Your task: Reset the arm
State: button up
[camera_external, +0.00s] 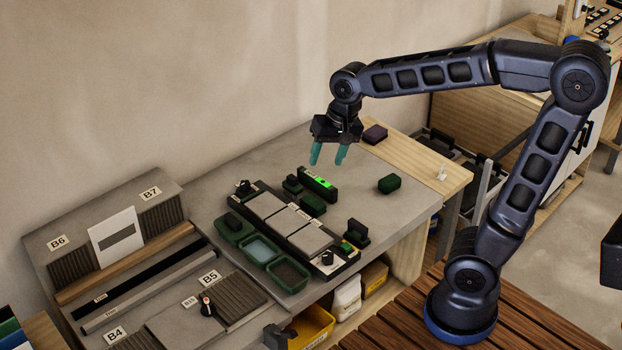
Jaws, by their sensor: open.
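My gripper (328,153) hangs over the back right part of the grey worktop (400,204), with its teal fingers pointing down. The fingers are apart and nothing is between them. My arm reaches in from its base at the right, bent at the elbow. Below the gripper a level with a bright green display (318,183) lies beside a black tray frame. Grey tiles (288,221) sit in a row in that frame. The fingers appear apart from all of these things.
A green block (389,184) and a dark purple block (375,134) lie right of the gripper. Green bins (288,274) stand along the frame's front. Labelled racks (130,235) fill the left side. A yellow bin (313,326) is underneath. The worktop's right part is mostly clear.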

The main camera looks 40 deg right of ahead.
jog(key=s+d+n+t+h, duration=0.1)
jog(key=s+d+n, duration=0.3)
jog(key=s+d, duration=0.8)
jog(key=shift+s+r+n+t+h, duration=0.4)
jog(key=shift+s+t, duration=0.3)
jog(key=shift+s, duration=0.2)
jog(key=shift+o, duration=0.9)
jog(key=shift+s+d, duration=0.15)
jog(key=shift+s, duration=0.05)
jog(key=o, duration=0.7)
jog(key=shift+s+f, duration=0.1)
jog(key=shift+o, duration=1.1)
jog(key=shift+f, duration=0.1)
jog(key=w+d+f+m+g+y, duration=0.2)
jog(key=w+f+m+y, duration=0.4)
jog(key=m, duration=0.3)
jog(key=w+d+f+m+g+y, duration=0.25)
jog(key=w+f+m+y, duration=0.2)
jog(key=w+m, duration=0.4)
jog(key=x, duration=1)
jog(key=shift+s+a+f, duration=0.3)
jog(key=shift+s, duration=0.2)
